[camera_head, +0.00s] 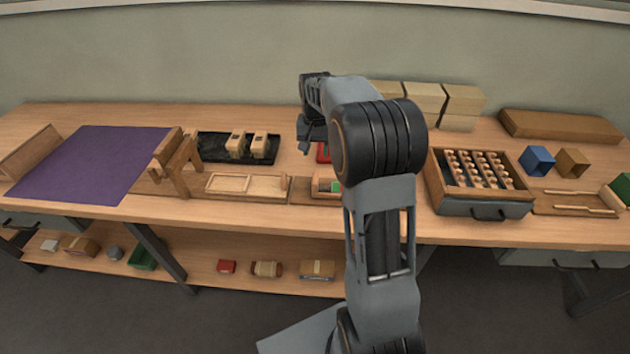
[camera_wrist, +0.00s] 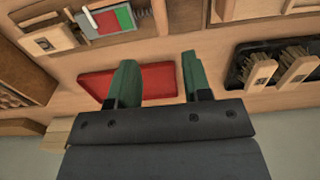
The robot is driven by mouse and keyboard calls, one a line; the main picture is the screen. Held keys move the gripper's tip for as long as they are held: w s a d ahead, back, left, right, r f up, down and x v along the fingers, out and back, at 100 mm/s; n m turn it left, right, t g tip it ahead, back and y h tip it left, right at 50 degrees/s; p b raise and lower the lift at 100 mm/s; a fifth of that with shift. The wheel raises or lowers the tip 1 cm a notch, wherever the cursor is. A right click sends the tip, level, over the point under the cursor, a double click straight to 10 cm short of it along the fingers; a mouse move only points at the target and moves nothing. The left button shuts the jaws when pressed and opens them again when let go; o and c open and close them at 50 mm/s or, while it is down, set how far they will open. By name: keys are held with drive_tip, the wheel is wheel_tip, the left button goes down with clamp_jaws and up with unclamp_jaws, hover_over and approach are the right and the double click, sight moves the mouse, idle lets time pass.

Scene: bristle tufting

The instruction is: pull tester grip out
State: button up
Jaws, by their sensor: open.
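A wooden bench device, which looks like the pull tester (camera_wrist: 128,37), shows at the top left of the wrist view. It carries a red and green panel (camera_wrist: 116,19), a pale rod (camera_wrist: 89,17) and a pale wooden block (camera_wrist: 48,41) at its left end. I cannot tell for sure which part is the grip. In the head view the tester (camera_head: 325,188) is partly hidden behind my arm. My gripper (camera_wrist: 159,60) has two green fingers spread apart with nothing between them. It is above the bench, over a red tray, apart from the tester.
The red tray (camera_wrist: 152,86) lies under my fingers. A black tray (camera_head: 212,147) with two brushes is to its left in the head view. A wooden frame (camera_head: 244,186), a drawer box of wooden pegs (camera_head: 437,194) and cardboard boxes (camera_head: 424,92) stand around.

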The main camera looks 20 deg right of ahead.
sight(315, 178)
wheel_tip(315, 178, down, 12)
drive_tip(key=shift+f, duration=0.25)
idle(0.4)
clamp_jaws()
idle(0.4)
